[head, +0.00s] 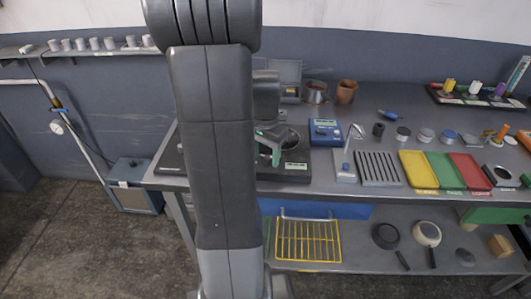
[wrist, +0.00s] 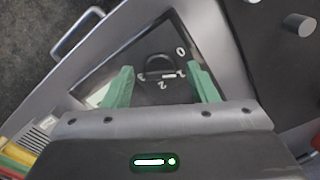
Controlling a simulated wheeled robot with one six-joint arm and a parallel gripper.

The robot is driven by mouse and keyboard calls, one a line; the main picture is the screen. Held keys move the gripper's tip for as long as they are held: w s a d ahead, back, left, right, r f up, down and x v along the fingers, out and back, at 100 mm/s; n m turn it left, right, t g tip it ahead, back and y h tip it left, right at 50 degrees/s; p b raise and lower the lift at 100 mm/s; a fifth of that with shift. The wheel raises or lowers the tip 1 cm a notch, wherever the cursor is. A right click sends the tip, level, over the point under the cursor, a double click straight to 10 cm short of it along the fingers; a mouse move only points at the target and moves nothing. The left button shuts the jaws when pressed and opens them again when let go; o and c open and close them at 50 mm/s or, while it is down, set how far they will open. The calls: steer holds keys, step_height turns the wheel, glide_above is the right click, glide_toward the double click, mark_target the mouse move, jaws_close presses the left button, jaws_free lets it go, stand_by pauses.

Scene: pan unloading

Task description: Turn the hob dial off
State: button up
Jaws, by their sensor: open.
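The hob dial (wrist: 160,65) is in the upper middle of the wrist view, a dark knob on a dark panel (wrist: 182,42) with white digits around it, 0 at upper right and 2 below. A short white mark shows at the knob's lower edge; its exact setting is hard to tell. My gripper (wrist: 160,78) is open, its green fingers on either side of the dial in this view. I cannot tell whether they touch it. In the head view my gripper (head: 270,142) is over the dark unit on the bench, and my arm hides part of it.
A blue meter (head: 325,131) stands to the right of the gripper. Further right are a slatted rack (head: 378,168) and yellow (head: 418,169), green and red trays. A copper-coloured pot (head: 346,91) stands behind. Pans (head: 386,236) and a yellow wire rack (head: 308,241) are on the lower shelf.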

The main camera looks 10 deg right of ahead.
steer(key=c, duration=1)
steer(key=shift+n, duration=2.9)
steer(key=o, duration=1)
